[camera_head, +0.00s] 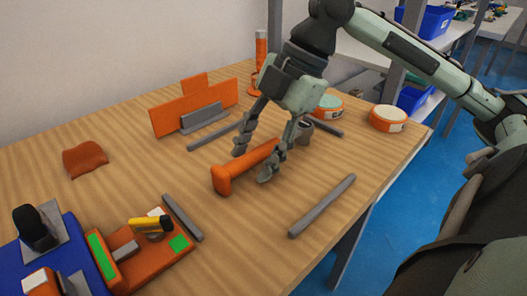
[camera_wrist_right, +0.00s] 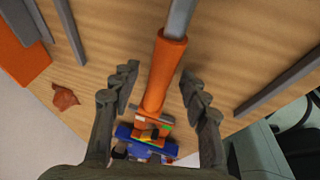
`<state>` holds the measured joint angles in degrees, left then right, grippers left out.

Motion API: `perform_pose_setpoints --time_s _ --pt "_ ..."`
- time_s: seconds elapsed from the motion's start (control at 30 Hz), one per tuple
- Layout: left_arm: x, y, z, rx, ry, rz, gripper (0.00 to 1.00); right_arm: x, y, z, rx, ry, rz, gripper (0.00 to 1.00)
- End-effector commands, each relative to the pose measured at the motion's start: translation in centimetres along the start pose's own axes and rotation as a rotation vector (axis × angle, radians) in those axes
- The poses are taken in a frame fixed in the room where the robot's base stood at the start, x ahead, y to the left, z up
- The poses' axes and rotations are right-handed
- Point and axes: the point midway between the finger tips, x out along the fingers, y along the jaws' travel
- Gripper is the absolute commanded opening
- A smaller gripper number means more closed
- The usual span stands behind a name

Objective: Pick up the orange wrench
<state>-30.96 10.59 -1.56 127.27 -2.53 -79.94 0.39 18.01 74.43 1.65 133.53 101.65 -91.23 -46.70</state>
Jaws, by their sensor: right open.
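The orange wrench (camera_head: 224,178) lies on the wooden table (camera_head: 245,228), its thick orange handle pointing toward the front left. In the right wrist view the orange handle (camera_wrist_right: 163,62) runs between my fingers, with a grey shaft (camera_wrist_right: 181,15) beyond it. My right gripper (camera_head: 252,165) comes down over the handle with one finger on each side. In the wrist view my right gripper (camera_wrist_right: 160,74) is open, with gaps between the handle and both fingers. The far end of the wrench is partly hidden behind the fingers in the head view. My left gripper is not in view.
Grey bars (camera_head: 322,205) lie on both sides of the wrench. An orange bracket (camera_head: 195,106) stands at the back. Round orange tins (camera_head: 388,118) sit at the right. An orange and green fixture (camera_head: 130,255) and a blue base (camera_head: 60,250) occupy the front left.

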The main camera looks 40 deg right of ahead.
Motion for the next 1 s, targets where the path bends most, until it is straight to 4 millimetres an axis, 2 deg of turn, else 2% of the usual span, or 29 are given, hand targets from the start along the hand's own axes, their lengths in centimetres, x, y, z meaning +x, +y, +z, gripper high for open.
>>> perform_pose_setpoints --time_s 0.07,0.4,0.73,0.9,1.0 --pt "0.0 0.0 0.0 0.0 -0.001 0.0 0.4 0.0 0.0 0.0 0.0 0.0 0.0 0.42" --pt "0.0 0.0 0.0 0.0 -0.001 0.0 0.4 0.0 0.0 0.0 0.0 -0.001 -0.001 0.0" --pt "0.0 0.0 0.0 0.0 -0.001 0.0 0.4 -0.1 0.0 0.0 0.0 0.0 0.0 0.0" --pt "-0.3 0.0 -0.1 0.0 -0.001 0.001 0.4 -1.1 0.3 -0.4 -0.001 -0.002 0.002 0.0" --pt "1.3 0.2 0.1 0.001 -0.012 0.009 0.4 -2.5 0.6 -1.0 -0.002 -0.001 0.005 0.0"
